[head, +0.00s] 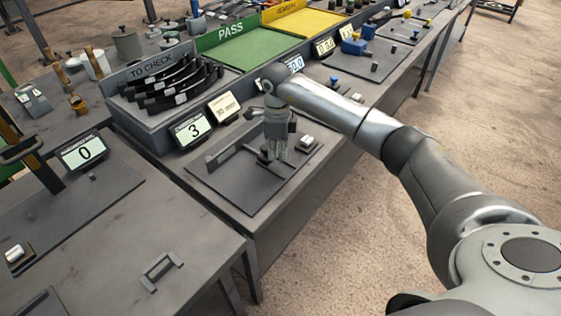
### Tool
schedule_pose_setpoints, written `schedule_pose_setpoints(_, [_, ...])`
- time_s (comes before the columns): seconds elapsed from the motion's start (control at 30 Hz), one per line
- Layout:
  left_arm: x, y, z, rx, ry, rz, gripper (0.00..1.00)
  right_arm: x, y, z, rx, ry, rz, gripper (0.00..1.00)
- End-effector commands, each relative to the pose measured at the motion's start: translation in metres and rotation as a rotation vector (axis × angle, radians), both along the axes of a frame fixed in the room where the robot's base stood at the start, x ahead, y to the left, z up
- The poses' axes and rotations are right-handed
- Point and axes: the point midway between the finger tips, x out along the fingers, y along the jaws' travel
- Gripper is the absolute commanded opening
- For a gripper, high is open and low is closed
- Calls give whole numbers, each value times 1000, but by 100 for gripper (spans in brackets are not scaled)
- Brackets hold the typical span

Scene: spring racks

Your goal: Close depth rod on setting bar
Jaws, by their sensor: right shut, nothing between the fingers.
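My right gripper (277,155) points down over a dark base plate (236,200) on the bench, and its fingers are shut with nothing between them. Beside and below the fingertips lies a thin dark bar (267,166), which may be the depth rod; the gripper partly hides it, and I cannot tell whether they touch. My left gripper is not in view.
A display reading 3 (193,129) stands behind the plate, and one reading 0 (83,151) is at left. A small block with a light top (307,144) sits right of the gripper. A rack of black curved parts (175,88) and a green PASS tray (243,50) are behind.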

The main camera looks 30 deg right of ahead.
Motion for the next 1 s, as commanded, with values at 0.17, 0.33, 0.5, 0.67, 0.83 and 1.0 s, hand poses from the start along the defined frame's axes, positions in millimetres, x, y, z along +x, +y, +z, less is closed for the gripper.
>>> schedule_pose_setpoints(0.17, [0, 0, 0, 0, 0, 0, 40, 3, 3, 3, 7, -14, 2, 0])
schedule_pose_setpoints(0.33, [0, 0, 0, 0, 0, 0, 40, 2, 2, 3, 7, -14, 3, 0])
schedule_pose_setpoints(0.5, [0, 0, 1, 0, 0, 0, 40, 1, 2, 3, 7, -13, 3, 0])
schedule_pose_setpoints(0.67, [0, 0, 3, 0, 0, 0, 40, 0, 2, 6, 7, -13, 3, 0])
schedule_pose_setpoints(0.83, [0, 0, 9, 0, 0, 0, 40, 1, 2, 16, 6, -15, 3, 0])
schedule_pose_setpoints(1.0, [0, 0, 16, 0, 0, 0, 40, 0, 1, 26, 5, -13, 2, 0])
